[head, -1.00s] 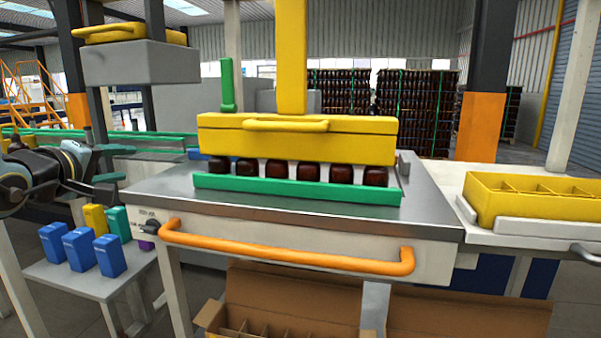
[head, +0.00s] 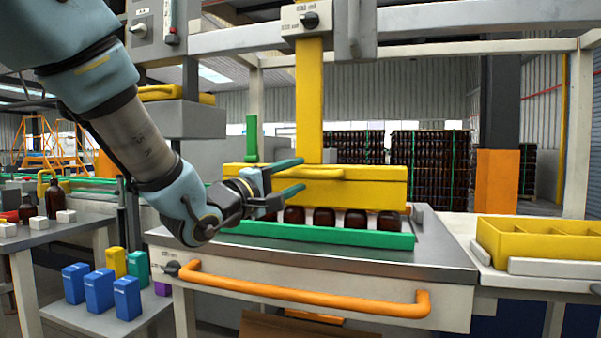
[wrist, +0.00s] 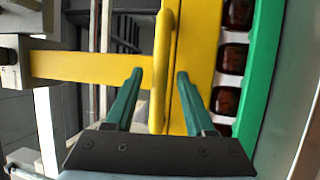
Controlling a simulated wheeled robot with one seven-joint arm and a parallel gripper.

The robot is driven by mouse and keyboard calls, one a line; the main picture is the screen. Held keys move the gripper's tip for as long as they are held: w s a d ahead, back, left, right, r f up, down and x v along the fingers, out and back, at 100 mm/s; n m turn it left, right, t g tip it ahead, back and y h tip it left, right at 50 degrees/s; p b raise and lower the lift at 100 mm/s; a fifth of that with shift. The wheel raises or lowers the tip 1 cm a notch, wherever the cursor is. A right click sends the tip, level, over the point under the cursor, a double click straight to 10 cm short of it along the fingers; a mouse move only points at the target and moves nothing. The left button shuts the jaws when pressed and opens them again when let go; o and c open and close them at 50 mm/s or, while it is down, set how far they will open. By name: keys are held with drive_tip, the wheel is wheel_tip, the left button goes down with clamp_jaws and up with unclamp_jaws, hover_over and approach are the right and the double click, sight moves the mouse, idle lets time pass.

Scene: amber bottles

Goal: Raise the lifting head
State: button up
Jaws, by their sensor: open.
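The lifting head is a long yellow block (head: 375,190) low over a row of dark amber bottles (head: 355,219). A yellow upright (head: 309,100) rises from it. Its yellow bar handle (head: 325,173) runs along the front. My gripper (head: 301,175) is open at the handle's left part, with one green finger above and one below its level. In the wrist view the handle (wrist: 162,60) lies between the two open fingertips (wrist: 160,75), with gaps on both sides. I cannot tell whether the fingertips reach fully past the bar.
A green rail (head: 320,236) stands in front of the bottles on the steel table. An orange bar (head: 310,297) runs along the table's front. A yellow divided crate (head: 530,240) is at right. A control box with a knob (head: 308,19) hangs on the overhead beam.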

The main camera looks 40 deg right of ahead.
drive_tip(key=shift+x, duration=1)
drive_tip(key=shift+w, duration=0.1)
clamp_jaws()
idle(0.7)
